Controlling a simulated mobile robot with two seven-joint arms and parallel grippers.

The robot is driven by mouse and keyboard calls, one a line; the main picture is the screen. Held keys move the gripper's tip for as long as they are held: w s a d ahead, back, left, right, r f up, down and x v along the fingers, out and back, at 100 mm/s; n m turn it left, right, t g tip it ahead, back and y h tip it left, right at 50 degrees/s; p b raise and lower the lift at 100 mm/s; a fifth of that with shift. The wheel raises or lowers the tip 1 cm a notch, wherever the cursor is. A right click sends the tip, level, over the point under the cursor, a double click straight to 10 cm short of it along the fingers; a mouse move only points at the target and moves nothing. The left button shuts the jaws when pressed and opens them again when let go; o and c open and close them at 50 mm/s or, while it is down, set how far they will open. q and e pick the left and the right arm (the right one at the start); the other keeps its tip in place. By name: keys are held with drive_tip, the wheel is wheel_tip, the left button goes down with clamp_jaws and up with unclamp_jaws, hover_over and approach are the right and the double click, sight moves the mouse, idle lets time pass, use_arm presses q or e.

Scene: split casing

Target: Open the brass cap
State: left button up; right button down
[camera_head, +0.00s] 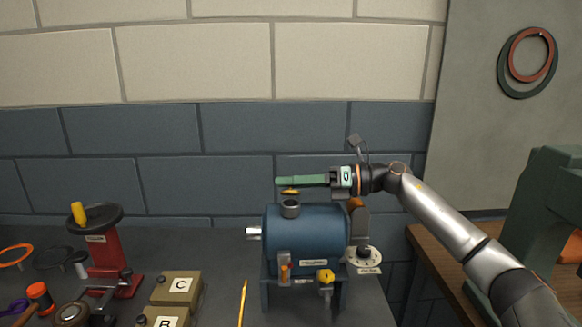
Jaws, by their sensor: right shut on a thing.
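The brass cap (290,191) is a small yellow disc at the tips of my right gripper's green fingers (289,181). My right gripper reaches in from the right, level, and is shut on the cap, whose upper part the fingers hide. The cap is just above the dark round neck (290,208) on top of the blue casing (312,232), and a narrow gap seems to show between them. My left gripper is not in view.
A red stand with a black wheel (95,218) is at the left. Blocks marked C (180,286) and B (168,318) and a yellow pencil (242,300) lie in front. A round dial (362,261) is right of the casing. A green machine (545,220) stands far right.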

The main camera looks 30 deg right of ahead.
drive_tip(key=m+p, duration=0.1)
drive_tip(key=p, duration=0.1)
drive_tip(key=w+r+m+p, duration=0.1)
drive_tip(key=m+p, duration=0.1)
drive_tip(key=shift+w+d+g, duration=0.1)
drive_tip(key=shift+d+g, duration=0.2)
drive_tip(key=shift+d, duration=0.05)
drive_tip(key=shift+w+d+f+m+p, duration=0.15)
drive_tip(key=shift+w+m+p, duration=0.1)
drive_tip(key=shift+m+p, duration=0.65)
drive_tip(key=m, duration=0.1)
drive_tip(key=m+g, duration=0.1)
drive_tip(key=shift+w+d+f+m, duration=0.25)
drive_tip(key=shift+w+m, duration=0.05)
drive_tip(key=shift+w, duration=0.1)
drive_tip(key=shift+w+d+f+m+g+y, duration=0.15)
drive_tip(key=shift+w+f+m+g, duration=0.05)
drive_tip(key=shift+m, duration=0.6)
drive_tip(key=shift+w+d+f+m+g+y, duration=0.1)
drive_tip(key=shift+w+f+m+g+y, duration=0.15)
drive_tip(key=shift+m, duration=0.55)
drive_tip(key=shift+w+d+f+m+g+y, duration=0.1)
drive_tip(key=shift+w+d+f+m+g, duration=0.1)
drive_tip(key=shift+m, duration=0.6)
drive_tip(key=c, duration=0.7)
unclamp_jaws()
drive_tip(key=shift+d, duration=0.1)
